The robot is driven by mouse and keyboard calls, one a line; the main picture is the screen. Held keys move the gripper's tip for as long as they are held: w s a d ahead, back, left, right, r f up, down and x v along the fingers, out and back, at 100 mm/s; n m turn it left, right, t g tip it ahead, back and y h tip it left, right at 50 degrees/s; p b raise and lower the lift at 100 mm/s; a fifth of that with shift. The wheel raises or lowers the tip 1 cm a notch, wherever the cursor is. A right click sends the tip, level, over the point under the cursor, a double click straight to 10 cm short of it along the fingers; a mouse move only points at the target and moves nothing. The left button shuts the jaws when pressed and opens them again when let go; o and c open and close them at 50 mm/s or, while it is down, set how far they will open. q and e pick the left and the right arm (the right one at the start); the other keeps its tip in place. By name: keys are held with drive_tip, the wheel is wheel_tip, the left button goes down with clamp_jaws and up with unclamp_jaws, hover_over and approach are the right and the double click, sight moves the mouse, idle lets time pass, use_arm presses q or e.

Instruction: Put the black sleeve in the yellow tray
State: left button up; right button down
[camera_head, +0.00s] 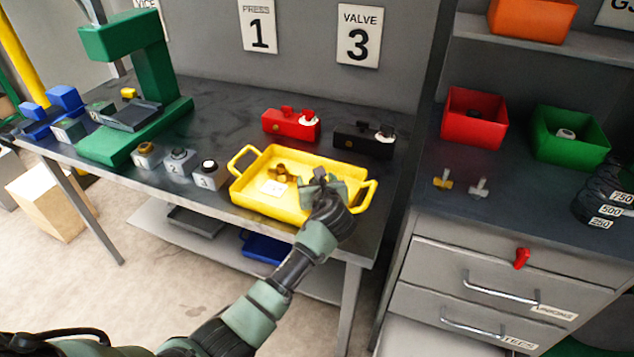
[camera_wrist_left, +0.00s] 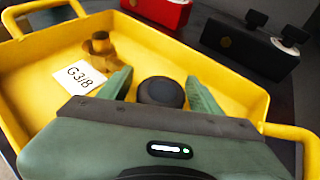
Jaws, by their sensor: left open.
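The yellow tray (camera_head: 262,204) sits on the dark bench top, and its rim also shows in the left wrist view (camera_wrist_left: 215,62). My left gripper (camera_head: 322,186) is over the right part of the tray, fingers pointing in. In the left wrist view its two green fingers are apart. The black sleeve (camera_wrist_left: 161,92) is between them, with a gap on each side. Its lower part is hidden by the gripper body, so I cannot tell whether it rests on the tray floor. My right gripper is not in view.
A brass fitting (camera_head: 281,172) and a white G318 card (camera_wrist_left: 80,77) lie in the tray's left part. A red block (camera_head: 290,125) and a black block (camera_head: 362,141) stand behind the tray. Small numbered blocks (camera_head: 178,161) and a green press (camera_head: 155,70) are left.

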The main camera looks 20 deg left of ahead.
use_arm(q)
drive_tip(key=v, duration=1.2)
drive_tip(key=shift+r, duration=0.15)
